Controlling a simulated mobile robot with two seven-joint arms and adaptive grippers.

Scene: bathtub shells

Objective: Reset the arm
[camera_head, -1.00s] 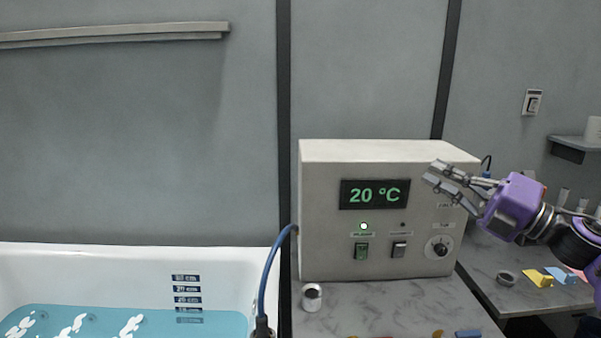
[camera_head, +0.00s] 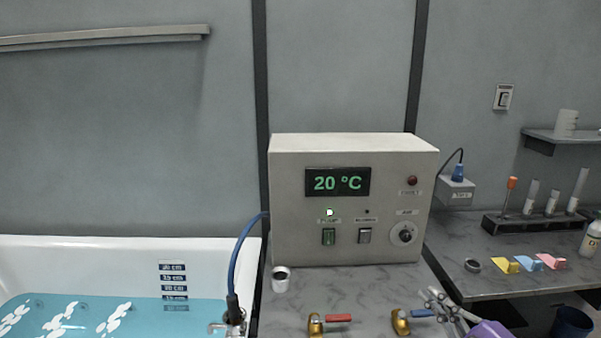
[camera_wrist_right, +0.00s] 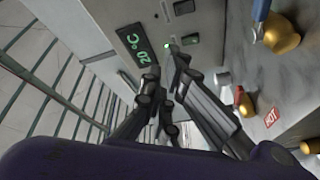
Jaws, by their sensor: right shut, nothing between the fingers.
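My right gripper (camera_head: 440,302) is low at the bottom right of the head view, by the blue-handled brass valve (camera_head: 402,322). Its fingers are grey and its purple body is cut off by the frame's lower edge. In the right wrist view the gripper (camera_wrist_right: 165,80) is shut and empty, with the control box (camera_wrist_right: 185,25) beyond its fingertips. The control box (camera_head: 290,210) reads 20 °C in the head view, with a green lamp lit. My left gripper is in neither view.
A red-handled valve (camera_head: 316,325) and a small metal cup (camera_head: 281,279) are on the marble counter (camera_head: 350,285). The water-filled bathtub (camera_head: 90,250) is at left. The right-hand bench holds a tube rack (camera_head: 530,226), a dark ring (camera_head: 472,265) and coloured pieces (camera_head: 505,266).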

